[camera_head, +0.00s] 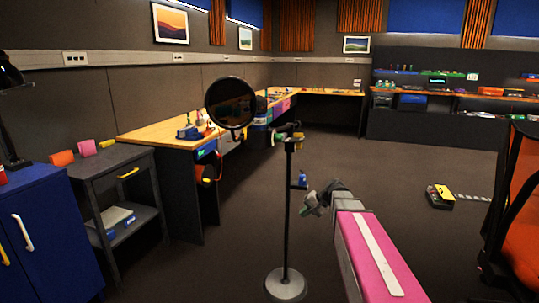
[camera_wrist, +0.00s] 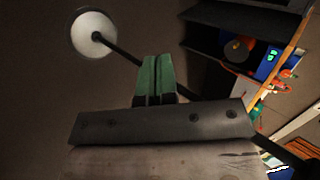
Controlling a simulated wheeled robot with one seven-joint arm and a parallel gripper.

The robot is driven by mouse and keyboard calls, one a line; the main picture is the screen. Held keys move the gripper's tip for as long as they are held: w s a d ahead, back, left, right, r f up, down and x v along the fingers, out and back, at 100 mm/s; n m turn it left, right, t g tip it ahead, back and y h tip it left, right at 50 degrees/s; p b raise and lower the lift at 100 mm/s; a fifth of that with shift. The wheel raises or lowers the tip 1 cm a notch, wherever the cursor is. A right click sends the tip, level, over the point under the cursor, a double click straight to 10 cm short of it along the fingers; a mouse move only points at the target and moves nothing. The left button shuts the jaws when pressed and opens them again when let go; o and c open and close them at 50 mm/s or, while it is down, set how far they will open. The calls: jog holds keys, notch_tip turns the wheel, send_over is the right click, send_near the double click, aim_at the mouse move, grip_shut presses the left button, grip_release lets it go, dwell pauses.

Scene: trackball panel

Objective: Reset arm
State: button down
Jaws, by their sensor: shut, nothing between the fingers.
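My arm, with a magenta link, reaches out from the lower right of the head view. My gripper (camera_head: 309,207) is at its far end, in the air just right of the pole of a floor stand (camera_head: 288,215). In the wrist view the green fingers of my gripper (camera_wrist: 157,62) are together with nothing between them. The stand's pole (camera_wrist: 122,50) runs slantwise behind the fingers there, and its pale round base (camera_wrist: 93,33) is at the upper left. I cannot tell how far the fingers are from the pole.
A round dark disc (camera_head: 231,102) is at the stand's top. A wooden-topped bench (camera_head: 160,133) runs along the left wall. A grey cart (camera_head: 110,160) and blue cabinet (camera_head: 50,235) are left, an orange chair (camera_head: 520,215) right. A yellow-black device (camera_head: 440,195) lies on open floor.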

jog(key=s+d+f+n+g+h, duration=0.1)
jog(key=s+f+h, duration=0.3)
jog(key=s, duration=0.5)
jog(key=s+d+f+n+g+h, duration=0.1)
jog(key=s+d+f+n+h, duration=0.1)
jog(key=s+f, duration=0.6)
jog(key=d+h, duration=0.1)
jog(key=h, duration=0.1)
jog(key=shift+s+h, duration=0.3)
jog(key=shift+s, duration=0.1)
